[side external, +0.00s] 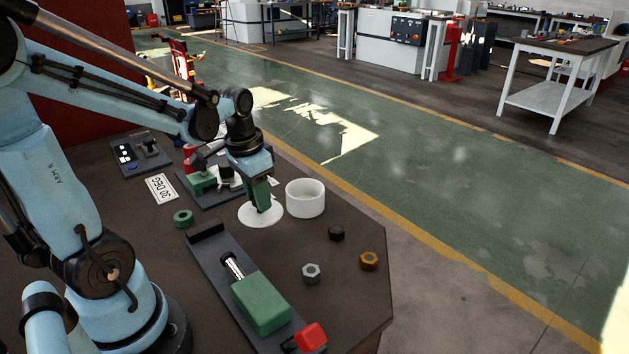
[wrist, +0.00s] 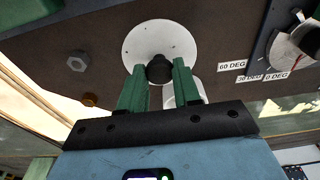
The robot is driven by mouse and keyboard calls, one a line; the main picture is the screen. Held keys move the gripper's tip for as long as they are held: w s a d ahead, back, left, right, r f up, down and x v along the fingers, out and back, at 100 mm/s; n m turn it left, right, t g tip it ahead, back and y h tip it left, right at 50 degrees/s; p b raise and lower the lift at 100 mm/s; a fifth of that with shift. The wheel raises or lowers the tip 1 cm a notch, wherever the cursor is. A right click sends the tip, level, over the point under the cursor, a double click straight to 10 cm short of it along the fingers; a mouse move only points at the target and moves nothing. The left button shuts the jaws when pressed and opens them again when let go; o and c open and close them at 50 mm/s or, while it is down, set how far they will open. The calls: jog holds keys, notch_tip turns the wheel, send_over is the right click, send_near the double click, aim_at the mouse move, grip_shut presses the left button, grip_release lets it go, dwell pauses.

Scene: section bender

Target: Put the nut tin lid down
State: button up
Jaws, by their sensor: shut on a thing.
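The nut tin lid (side external: 248,216) is a flat white disc with a dark knob, lying level at or just above the bench top; I cannot tell if it touches. My gripper (side external: 263,207) points down over its middle. In the wrist view, the green fingers of my gripper (wrist: 159,68) are shut on the black knob of the lid (wrist: 140,38). The white round nut tin (side external: 305,199) stands open just right of the lid. In the wrist view the tin (wrist: 169,102) is mostly hidden behind the fingers.
A bender with a green block (side external: 262,303) and red end (side external: 311,337) lies in front. A grey nut (side external: 311,273), brass nut (side external: 369,261) and dark nut (side external: 337,233) sit to the right. A green ring (side external: 183,218) lies left.

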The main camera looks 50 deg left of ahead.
aim_at(254, 209)
jog(key=a+f, duration=0.2)
jog(key=a, duration=0.1)
jog(key=shift+w, duration=0.15)
jog(key=shift+f, duration=1.9)
jog(key=shift+f, duration=0.15)
jog(key=o, duration=1.1)
jog(key=shift+c, duration=0.2)
notch_tip(254, 209, up, 12)
jog(key=s, duration=0.1)
jog(key=d+t, duration=0.5)
jog(key=d, duration=0.9)
jog(key=shift+w+f+t, duration=0.35)
jog(key=shift+f+t, duration=0.05)
